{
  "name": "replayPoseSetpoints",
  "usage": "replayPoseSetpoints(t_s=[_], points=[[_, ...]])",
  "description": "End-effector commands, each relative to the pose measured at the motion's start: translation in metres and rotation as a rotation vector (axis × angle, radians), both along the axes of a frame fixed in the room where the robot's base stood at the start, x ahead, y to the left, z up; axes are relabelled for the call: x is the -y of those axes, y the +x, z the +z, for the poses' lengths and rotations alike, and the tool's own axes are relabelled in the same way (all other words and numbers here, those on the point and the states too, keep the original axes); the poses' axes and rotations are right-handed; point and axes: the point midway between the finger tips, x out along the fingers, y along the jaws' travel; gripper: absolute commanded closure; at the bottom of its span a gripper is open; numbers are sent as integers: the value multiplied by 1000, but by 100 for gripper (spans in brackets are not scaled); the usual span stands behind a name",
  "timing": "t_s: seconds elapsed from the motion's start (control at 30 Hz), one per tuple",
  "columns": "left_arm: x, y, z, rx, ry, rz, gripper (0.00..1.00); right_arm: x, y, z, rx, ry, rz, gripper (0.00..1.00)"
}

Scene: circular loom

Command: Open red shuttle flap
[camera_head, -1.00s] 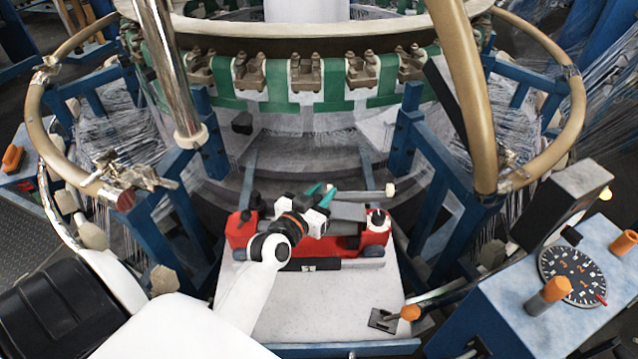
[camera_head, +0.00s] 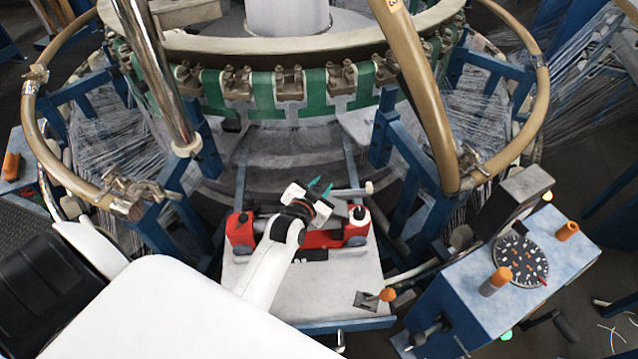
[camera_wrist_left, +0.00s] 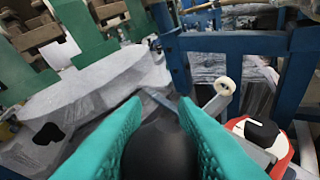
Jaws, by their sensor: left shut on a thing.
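The red shuttle (camera_head: 356,227) lies across the pale grey table, with a black knob on each end and a grey middle. My left arm covers part of it. One end of the shuttle, red and white with a black knob, shows at the right of the left wrist view (camera_wrist_left: 285,152). My left gripper (camera_head: 320,187), with teal fingers, is above and behind the shuttle's middle. In the left wrist view its fingers (camera_wrist_left: 162,125) close around a dark rounded part (camera_wrist_left: 160,155). I cannot tell how that part joins the shuttle. My right gripper is not in view.
A grey rod with a cream roller (camera_head: 369,187) sticks out behind the shuttle. Blue frame posts (camera_head: 385,130) stand on both sides. The loom ring with green bands (camera_head: 265,90) is behind. A control box with a dial (camera_head: 520,262) is at right.

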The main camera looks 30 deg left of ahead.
Motion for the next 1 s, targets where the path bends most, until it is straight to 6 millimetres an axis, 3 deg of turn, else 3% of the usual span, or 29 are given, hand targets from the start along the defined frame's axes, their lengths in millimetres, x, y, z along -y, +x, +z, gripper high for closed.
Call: replayPoseSetpoints(t_s=[0.23, 0.27, 0.4, 0.77, 1.0], points=[[0, 1, 1, 3, 0, 0, 100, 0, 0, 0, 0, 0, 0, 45], [0, 0, 1, 3, -1, 0, 72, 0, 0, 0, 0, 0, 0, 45], [0, 0, 1, 2, -1, 1, 52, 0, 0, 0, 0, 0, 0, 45], [1, -6, 1, 1, -1, 0, 52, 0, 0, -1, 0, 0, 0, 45], [6, -47, 13, 0, 0, 0, 52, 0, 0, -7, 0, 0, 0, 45]])
